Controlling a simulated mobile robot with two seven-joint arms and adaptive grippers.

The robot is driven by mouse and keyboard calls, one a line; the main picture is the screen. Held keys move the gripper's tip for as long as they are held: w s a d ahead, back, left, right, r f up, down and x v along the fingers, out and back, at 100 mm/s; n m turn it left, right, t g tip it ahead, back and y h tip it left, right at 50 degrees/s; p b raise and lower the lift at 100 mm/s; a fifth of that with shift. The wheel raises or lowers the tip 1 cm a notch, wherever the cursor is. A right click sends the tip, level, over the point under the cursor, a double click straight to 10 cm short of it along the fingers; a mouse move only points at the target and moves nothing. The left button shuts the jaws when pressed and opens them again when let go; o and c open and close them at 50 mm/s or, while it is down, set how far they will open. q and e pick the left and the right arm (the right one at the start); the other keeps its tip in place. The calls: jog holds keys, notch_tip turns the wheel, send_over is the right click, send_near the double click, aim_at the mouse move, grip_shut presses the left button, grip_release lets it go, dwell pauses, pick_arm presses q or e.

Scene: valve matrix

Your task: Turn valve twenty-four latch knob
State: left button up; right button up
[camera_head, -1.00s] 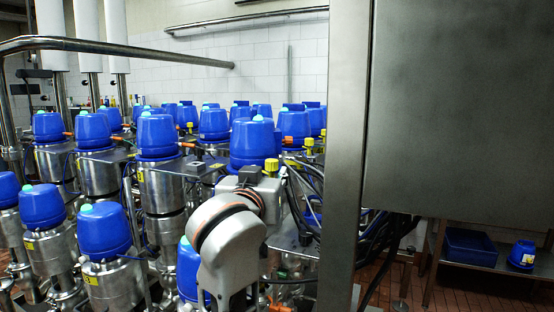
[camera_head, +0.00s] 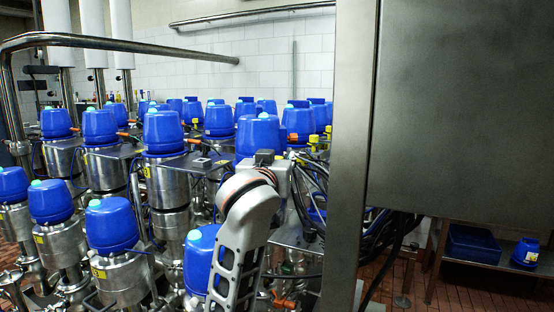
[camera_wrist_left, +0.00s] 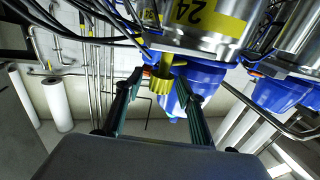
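In the left wrist view, which looks upside down, a steel valve body (camera_wrist_left: 215,35) carries a yellow label (camera_wrist_left: 190,12) reading 24. Its blue cap (camera_wrist_left: 205,75) hangs below it in that picture. The yellow latch knob (camera_wrist_left: 160,86) sticks out beside the cap. My left gripper (camera_wrist_left: 159,80) is open, with one finger on each side of the knob. I cannot tell whether either finger touches it. In the head view my left arm reaches up to a blue-capped valve (camera_head: 257,135), and the wrist hides the knob and fingertips. My right gripper is not in view.
Rows of blue-capped valves (camera_head: 112,225) stand close around my arm. Black cables (camera_head: 312,185) run just right of the wrist. A steel post (camera_head: 350,150) and cabinet (camera_head: 465,110) block the right side. A blue bin (camera_head: 472,243) sits on a low shelf.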

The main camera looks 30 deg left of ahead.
pick_arm(q)
grip_shut()
jog(key=shift+m+h, duration=0.3)
jog(key=shift+h, duration=0.1)
jog(key=shift+m+t+h, duration=0.4)
jog(key=shift+m+h, duration=0.7)
jog(key=shift+h, duration=0.6)
grip_release()
